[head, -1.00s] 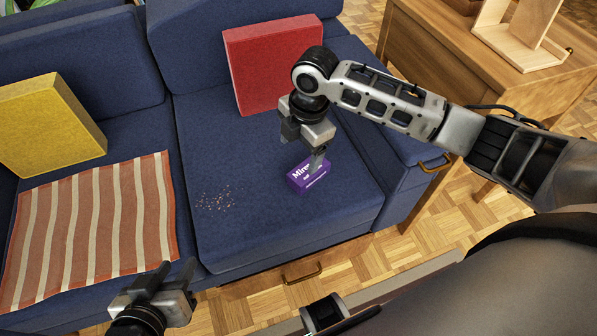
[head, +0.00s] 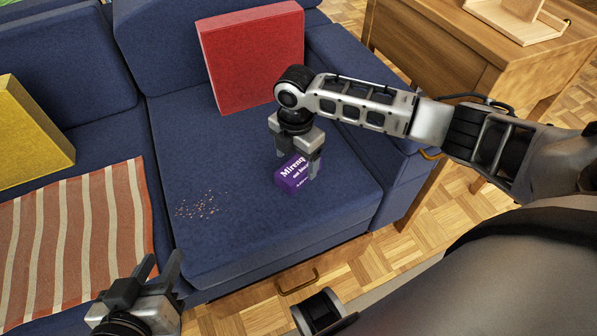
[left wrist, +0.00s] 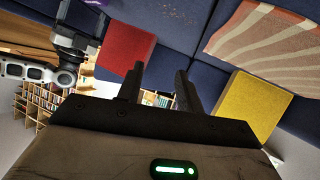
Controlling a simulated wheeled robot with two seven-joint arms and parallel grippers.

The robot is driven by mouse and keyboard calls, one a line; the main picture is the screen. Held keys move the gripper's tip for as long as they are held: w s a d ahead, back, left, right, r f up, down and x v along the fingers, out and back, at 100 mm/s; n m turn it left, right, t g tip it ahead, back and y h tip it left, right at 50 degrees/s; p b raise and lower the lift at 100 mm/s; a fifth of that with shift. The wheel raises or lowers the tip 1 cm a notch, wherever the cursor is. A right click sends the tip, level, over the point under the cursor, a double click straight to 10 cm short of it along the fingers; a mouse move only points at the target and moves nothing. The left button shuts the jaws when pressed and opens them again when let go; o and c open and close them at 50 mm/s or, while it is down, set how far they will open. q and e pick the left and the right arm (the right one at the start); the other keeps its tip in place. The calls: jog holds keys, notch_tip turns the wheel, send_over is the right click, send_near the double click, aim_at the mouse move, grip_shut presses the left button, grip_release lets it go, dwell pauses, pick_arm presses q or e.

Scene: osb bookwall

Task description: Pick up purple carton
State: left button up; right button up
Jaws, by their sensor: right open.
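The purple carton (head: 291,180), with white lettering, lies on the blue sofa seat in the head view. My right gripper (head: 298,160) points down over it with its jaws open. One finger stands in front of the carton's right part and hides some of it; the other is at its far left side. I cannot tell whether either finger touches it. My left gripper (head: 161,266) is open and empty at the lower left, in front of the sofa. Its two fingers also show apart in the left wrist view (left wrist: 160,85). A sliver of purple shows at that view's top left edge.
On the blue sofa (head: 190,240) are a red cushion (head: 250,58), a yellow cushion (head: 30,135), a striped cloth (head: 80,235) and scattered crumbs (head: 198,206). A wooden table (head: 470,60) stands at the right.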

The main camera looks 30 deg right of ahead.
aim_at(294, 169)
jog(key=f, duration=0.1)
jog(key=b, duration=0.1)
jog(key=f, duration=0.1)
jog(key=shift+a+f, duration=0.25)
jog(key=shift+f, duration=0.1)
notch_tip(294, 169, down, 2)
jog(key=shift+f+b, duration=0.1)
jog(key=shift+b, duration=0.55)
pick_arm(q)
jog(key=shift+s+d+r+t+h, duration=0.1)
jog(key=shift+d+r+t+h, duration=0.15)
jog(key=shift+r, duration=0.3)
jog(key=shift+s+d+r+t+h, duration=0.1)
jog(key=shift+d+r+t+h, duration=0.05)
jog(key=shift+r+t, duration=0.3)
pick_arm(e)
jog(key=shift+c, duration=0.2)
jog(key=c, duration=1)
pick_arm(q)
jog(key=shift+f, duration=0.15)
